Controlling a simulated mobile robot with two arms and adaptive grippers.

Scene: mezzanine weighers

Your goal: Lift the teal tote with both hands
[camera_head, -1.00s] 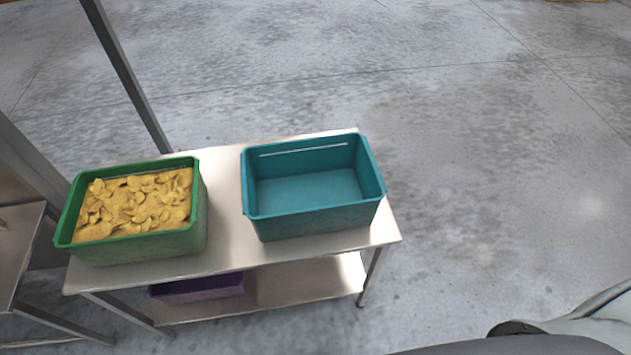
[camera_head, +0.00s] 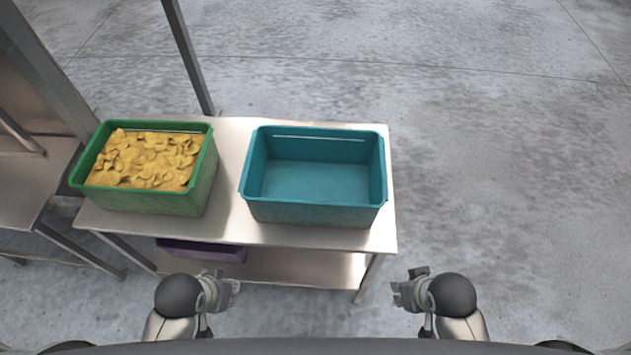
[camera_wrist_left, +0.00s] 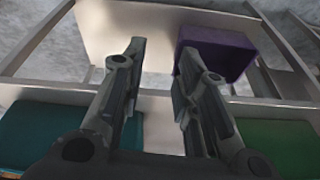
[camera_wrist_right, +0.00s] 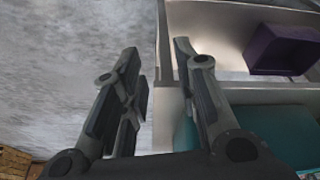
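The teal tote (camera_head: 315,213) stands upright and empty on the right part of a steel table. It also shows at the lower left of the left wrist view (camera_wrist_left: 28,135) and the lower right of the right wrist view (camera_wrist_right: 280,132). My left gripper (camera_head: 232,285) is in front of the table, below and left of the tote. My right gripper (camera_head: 400,287) is in front of the table, below and right of the tote. In the wrist views the fingers of the left gripper (camera_wrist_left: 157,62) and right gripper (camera_wrist_right: 158,65) are apart with nothing between them. Neither touches the tote.
A green tote (camera_head: 150,200) filled with yellow pieces stands left of the teal one on the steel table (camera_head: 230,228). A purple tote (camera_head: 200,251) is on the lower shelf. A grey post (camera_head: 187,55) rises behind the table. Open floor (camera_head: 510,180) lies to the right.

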